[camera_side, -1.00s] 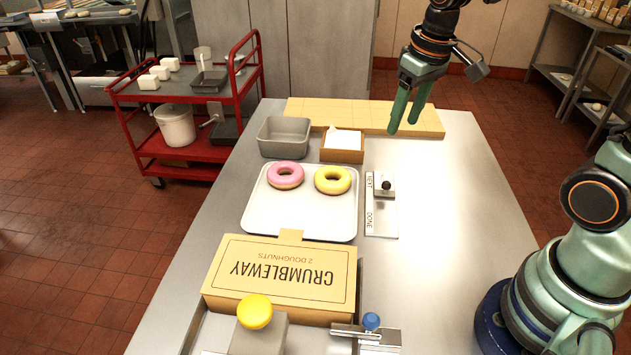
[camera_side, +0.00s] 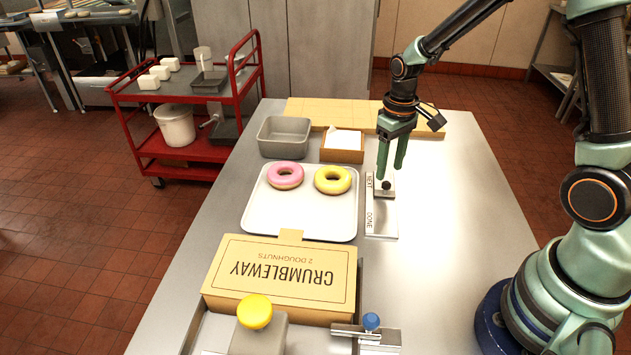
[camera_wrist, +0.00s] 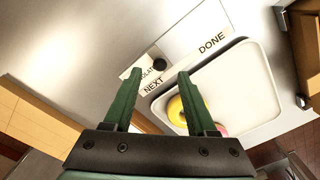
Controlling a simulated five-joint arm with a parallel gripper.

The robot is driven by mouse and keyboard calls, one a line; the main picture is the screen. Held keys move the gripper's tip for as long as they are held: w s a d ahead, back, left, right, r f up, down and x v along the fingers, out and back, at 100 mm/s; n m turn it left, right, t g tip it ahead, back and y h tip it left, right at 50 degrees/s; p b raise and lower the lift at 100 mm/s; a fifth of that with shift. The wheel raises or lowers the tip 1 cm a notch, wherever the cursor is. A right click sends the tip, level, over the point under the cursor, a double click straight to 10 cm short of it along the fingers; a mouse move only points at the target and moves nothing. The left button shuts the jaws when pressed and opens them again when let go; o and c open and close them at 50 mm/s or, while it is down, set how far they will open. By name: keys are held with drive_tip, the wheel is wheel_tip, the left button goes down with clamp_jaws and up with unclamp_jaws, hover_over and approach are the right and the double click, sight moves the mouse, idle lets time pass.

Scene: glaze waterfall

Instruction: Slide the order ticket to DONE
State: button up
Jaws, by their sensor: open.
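The order ticket (camera_side: 390,181) is a small pale plate with a dark round knob (camera_side: 386,185). It sits at the NEXT end of a narrow rail marked NEXT and DONE (camera_side: 369,220), to the right of the white tray. My gripper (camera_side: 391,172) is open, pointing down, with its green fingers close above the knob; I cannot tell if they touch it. In the wrist view the knob (camera_wrist: 159,64) shows between and beyond the open fingers, and the DONE label (camera_wrist: 212,43) lies to the upper right.
The white tray (camera_side: 300,222) holds a pink doughnut (camera_side: 286,175) and a yellow doughnut (camera_side: 333,180). A CRUMBLEWAY box (camera_side: 281,275) is in front. A wooden napkin box (camera_side: 342,155) and grey bin (camera_side: 284,138) stand behind. The counter right of the rail is clear.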

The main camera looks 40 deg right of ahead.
sight(387, 182)
drive_tip(key=shift+f, duration=2.15)
clamp_jaws()
drive_tip(key=shift+r, duration=0.1)
